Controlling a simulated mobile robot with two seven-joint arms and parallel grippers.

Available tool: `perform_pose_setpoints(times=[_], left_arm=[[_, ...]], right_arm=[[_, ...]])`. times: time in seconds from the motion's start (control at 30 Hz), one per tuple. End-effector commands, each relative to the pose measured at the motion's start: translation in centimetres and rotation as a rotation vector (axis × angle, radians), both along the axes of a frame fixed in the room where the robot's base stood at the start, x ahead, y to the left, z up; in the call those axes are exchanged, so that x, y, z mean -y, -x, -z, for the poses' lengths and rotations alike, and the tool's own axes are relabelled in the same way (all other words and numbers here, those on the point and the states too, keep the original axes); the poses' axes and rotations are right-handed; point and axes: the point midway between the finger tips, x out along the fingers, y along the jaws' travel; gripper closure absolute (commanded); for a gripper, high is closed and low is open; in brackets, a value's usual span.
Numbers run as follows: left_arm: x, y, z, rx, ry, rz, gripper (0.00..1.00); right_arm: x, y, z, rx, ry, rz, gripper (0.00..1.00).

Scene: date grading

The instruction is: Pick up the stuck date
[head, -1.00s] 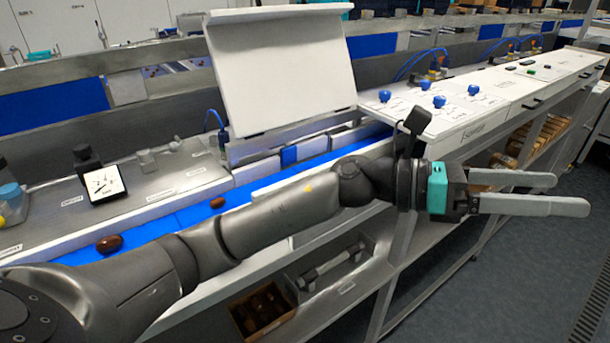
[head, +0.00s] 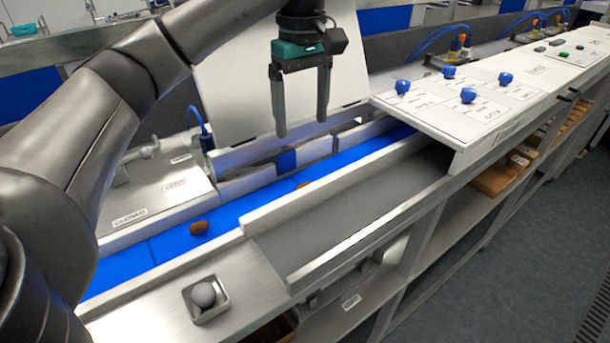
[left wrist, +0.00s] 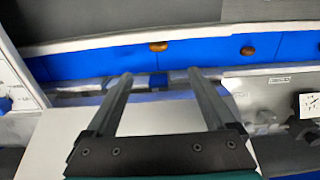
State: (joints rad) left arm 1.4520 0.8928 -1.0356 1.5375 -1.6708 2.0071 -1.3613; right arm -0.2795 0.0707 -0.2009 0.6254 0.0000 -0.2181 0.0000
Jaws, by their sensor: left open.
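One date (head: 199,228) is in plain view on the left. The other date (head: 303,185) is mostly hidden behind the front rail in the head view; in the left wrist view this date (left wrist: 158,46) lies against the pale rail. The first date also shows farther right there (left wrist: 247,50). Neither view makes clear which one is stuck. My left gripper (head: 301,128) points down, open and empty, above the belt and apart from both dates. My right gripper is not in view.
A white raised panel (head: 225,105) stands behind my gripper. A white control box (head: 455,105) with blue knobs is at the right. In front of the belt are a grey channel (head: 350,215) and a small metal tray (head: 194,316) holding a grey ball.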

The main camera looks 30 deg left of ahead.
Motion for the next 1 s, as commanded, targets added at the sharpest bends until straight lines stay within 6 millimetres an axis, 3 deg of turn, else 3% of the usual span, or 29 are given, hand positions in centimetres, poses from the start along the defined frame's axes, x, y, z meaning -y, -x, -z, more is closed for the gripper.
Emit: perform_pose_setpoints(times=[0.37,0.5,0.77,1.0], left_arm=[[-0.1,0.1,6.6,-0.009,-0.003,-0.001,0.11],[0.0,0.1,8.8,-0.006,0.000,-0.001,0.11],[0.1,-0.1,10.7,-0.007,0.000,0.000,0.11],[0.1,-0.7,14.1,-0.007,0.000,0.000,0.11]], right_arm=[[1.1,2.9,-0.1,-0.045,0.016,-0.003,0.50],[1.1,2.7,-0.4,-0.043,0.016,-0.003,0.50],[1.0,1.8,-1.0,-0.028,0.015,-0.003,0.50],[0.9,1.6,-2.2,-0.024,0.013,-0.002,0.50]])
